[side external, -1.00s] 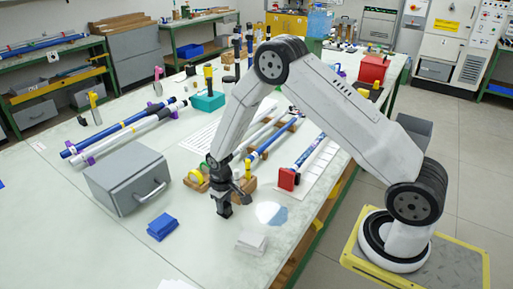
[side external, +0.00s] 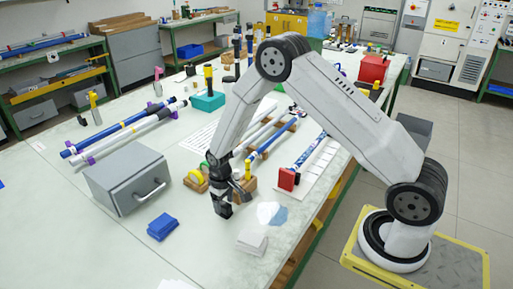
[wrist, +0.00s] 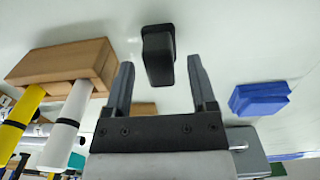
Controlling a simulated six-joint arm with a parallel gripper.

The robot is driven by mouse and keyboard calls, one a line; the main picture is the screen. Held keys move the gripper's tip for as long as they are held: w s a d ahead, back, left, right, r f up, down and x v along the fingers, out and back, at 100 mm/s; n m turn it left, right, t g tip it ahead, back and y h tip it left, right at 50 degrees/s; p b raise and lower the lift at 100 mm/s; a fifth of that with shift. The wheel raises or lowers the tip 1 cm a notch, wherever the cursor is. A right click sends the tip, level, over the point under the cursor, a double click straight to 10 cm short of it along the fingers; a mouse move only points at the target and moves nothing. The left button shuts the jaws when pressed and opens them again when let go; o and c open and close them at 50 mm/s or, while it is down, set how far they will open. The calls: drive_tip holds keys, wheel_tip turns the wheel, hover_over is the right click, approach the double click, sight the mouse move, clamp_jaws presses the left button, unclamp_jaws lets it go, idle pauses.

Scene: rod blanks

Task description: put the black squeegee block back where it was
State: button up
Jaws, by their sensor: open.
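The black squeegee block (wrist: 158,55) stands on the pale table in the wrist view, just beyond and between my fingertips. My gripper (wrist: 160,82) is open, with one finger on each side of the block's near end and a gap visible on both sides. In the side view my gripper (side external: 222,203) points down close to the tabletop, between the grey box and a shiny patch. There the dark block and dark fingers blend together, so the block's outline is hard to separate.
A grey box with a handle (side external: 126,180) stands left of my gripper, and a blue folded pad (side external: 162,227) lies in front of it. A pale pad (side external: 252,242) lies front right. Wooden holders (wrist: 65,62) with rods are close behind.

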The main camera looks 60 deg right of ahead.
sight(226, 205)
wheel_tip(226, 205, up, 11)
idle(0.7)
drive_tip(key=shift+r, duration=0.15)
idle(0.3)
drive_tip(key=s+a+r+t, duration=0.1)
drive_tip(key=s+r, duration=0.2)
drive_tip(key=s, duration=0.5)
drive_tip(key=s+a+r+t, duration=0.1)
drive_tip(key=s+r, duration=0.2)
drive_tip(key=s, duration=0.6)
drive_tip(key=shift+r+t, duration=0.15)
drive_tip(key=shift+t, duration=0.15)
